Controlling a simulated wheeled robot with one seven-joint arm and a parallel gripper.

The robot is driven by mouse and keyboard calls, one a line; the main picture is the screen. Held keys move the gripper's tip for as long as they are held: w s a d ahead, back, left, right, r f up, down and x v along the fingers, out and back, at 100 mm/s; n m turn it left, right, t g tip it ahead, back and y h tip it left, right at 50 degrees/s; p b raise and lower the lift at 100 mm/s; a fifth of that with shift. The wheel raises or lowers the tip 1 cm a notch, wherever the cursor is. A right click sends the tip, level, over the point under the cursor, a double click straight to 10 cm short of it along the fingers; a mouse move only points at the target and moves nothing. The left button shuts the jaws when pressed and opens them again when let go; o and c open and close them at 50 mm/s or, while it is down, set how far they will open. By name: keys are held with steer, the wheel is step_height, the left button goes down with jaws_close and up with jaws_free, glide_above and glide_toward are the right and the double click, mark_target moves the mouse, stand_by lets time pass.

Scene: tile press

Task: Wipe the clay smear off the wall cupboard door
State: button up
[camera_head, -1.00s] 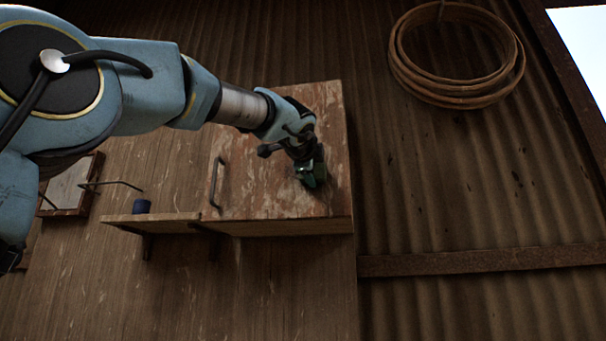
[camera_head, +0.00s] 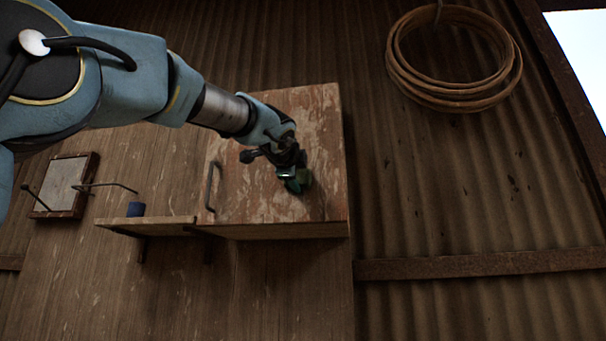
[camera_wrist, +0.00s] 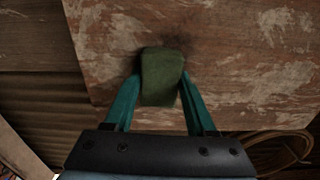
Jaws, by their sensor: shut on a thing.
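The wall cupboard door (camera_head: 240,193) is worn reddish-brown wood with pale scuffs and a dark bar handle (camera_head: 213,186) at its left. My gripper (camera_head: 292,180) is at the door's lower right part. In the wrist view my gripper (camera_wrist: 160,92) is shut on a green sponge-like pad (camera_wrist: 161,75), with a teal finger at each side. The pad is against or very close to the door; I cannot tell contact for certain. A dark smudge (camera_wrist: 178,43) shows on the door just beyond the pad. The pad hides the door behind it.
A small shelf (camera_head: 165,224) with a dark blue cup (camera_head: 136,209) is left of the cupboard. A framed panel (camera_head: 62,186) with wire hooks hangs farther left. A coil (camera_head: 455,95) hangs on the corrugated wall at right, above a rusty rail (camera_head: 470,265).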

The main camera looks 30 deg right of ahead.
mark_target(272, 182)
steer(key=w+a+p, duration=0.2)
steer(key=p, duration=0.1)
steer(key=w+a+p, duration=0.2)
steer(key=p, duration=0.1)
steer(key=shift+w+a+r+p, duration=0.2)
steer(key=shift+w+a+p, duration=0.05)
steer(key=shift+a+p, duration=0.15)
steer(key=shift+w+a+f+p, duration=0.15)
steer(key=shift+w+a+p, duration=0.4)
steer(key=shift+p, duration=0.6)
steer(key=shift+r+p, duration=0.25)
steer(key=shift+p, duration=0.05)
steer(key=shift+s+d+f+b, duration=0.3)
steer(key=shift+d+b, duration=0.05)
steer(key=shift+b, duration=0.7)
steer(key=shift+s+d+r+b, duration=0.2)
steer(key=shift+s+d+b, duration=1)
steer(key=shift+b, duration=1.15)
